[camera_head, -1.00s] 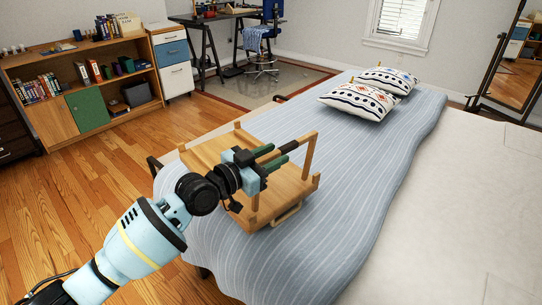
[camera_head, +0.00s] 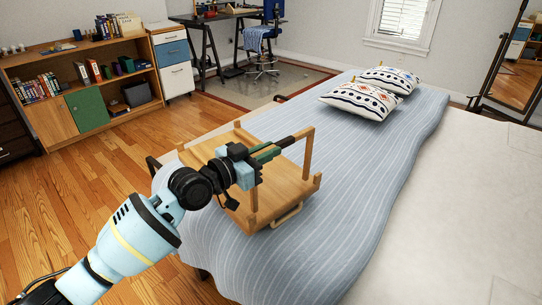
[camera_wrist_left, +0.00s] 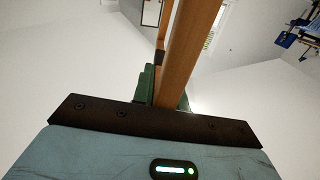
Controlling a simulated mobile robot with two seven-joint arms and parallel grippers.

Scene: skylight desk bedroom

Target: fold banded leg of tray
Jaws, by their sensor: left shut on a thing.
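The wooden tray (camera_head: 283,190) lies on the bed with its underside up. Its banded leg stands up from the near right side as a frame of two posts and a crossbar (camera_head: 305,132), with a dark band around the crossbar. My left gripper (camera_head: 268,152) is at this crossbar, its green fingers shut on it beside the band. In the left wrist view the wooden bar (camera_wrist_left: 188,50) runs up between the fingers, with a dark band on a wooden part behind. My gripper and wrist hide part of the tray and the near post's top. My right gripper is not in view.
The tray rests on a blue striped blanket (camera_head: 350,190) near the bed's left edge. Two patterned pillows (camera_head: 360,101) lie at the far end. The blanket right of the tray is clear. A bookshelf (camera_head: 85,90) stands far left across open wooden floor.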

